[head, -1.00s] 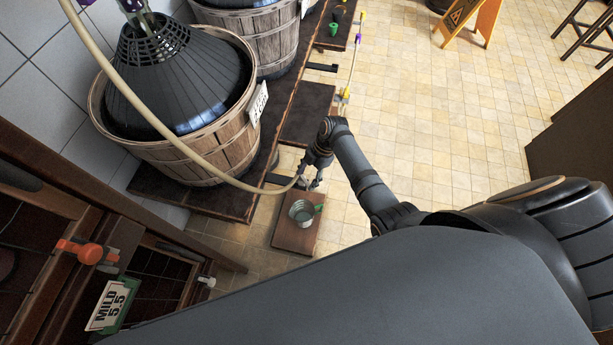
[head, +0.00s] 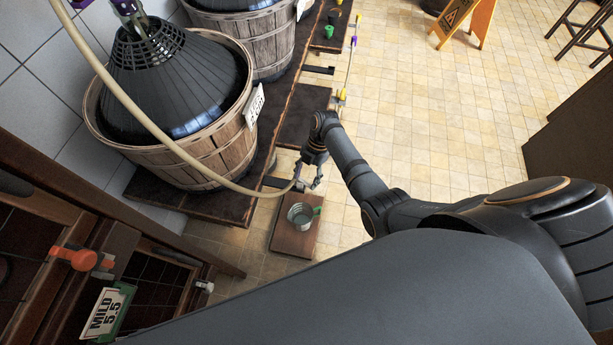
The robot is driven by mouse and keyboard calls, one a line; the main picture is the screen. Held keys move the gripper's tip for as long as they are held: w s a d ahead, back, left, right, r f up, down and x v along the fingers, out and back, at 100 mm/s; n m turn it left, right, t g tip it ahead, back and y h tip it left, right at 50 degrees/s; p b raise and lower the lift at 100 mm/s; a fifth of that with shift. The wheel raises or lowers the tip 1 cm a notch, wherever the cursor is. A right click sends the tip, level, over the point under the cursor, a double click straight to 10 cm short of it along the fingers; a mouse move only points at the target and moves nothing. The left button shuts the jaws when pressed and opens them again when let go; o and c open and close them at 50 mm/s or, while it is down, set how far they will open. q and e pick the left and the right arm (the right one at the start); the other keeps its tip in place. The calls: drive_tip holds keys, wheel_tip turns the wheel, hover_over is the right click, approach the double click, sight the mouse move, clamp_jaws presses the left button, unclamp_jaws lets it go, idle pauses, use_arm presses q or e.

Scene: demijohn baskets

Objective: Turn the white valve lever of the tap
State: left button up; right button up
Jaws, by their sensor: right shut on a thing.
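My right gripper (head: 308,183) is shut at the end of the tan hose (head: 165,133), above and beside the small metal bucket (head: 297,218). The fingertips are small, and I cannot make out a white valve lever between them. The bucket has a green handle and stands upright on a brown board (head: 283,238). A small white fitting (head: 205,286) shows on the wooden frame at lower left; I cannot tell whether it is a lever. My left gripper is not in view.
A dark demijohn (head: 165,75) sits in a slatted basket (head: 215,150) on a dark bench, with another basket (head: 265,52) behind. An orange tap (head: 75,257) and a MILD 5.5 sign (head: 107,312) are at lower left.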

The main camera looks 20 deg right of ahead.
drive_tip(key=o, duration=1.2)
drive_tip(key=shift+w+r, duration=0.1)
drive_tip(key=shift+r, duration=0.05)
drive_tip(key=v, duration=1.1)
drive_tip(key=shift+d+r, duration=0.2)
drive_tip(key=shift+r, duration=0.1)
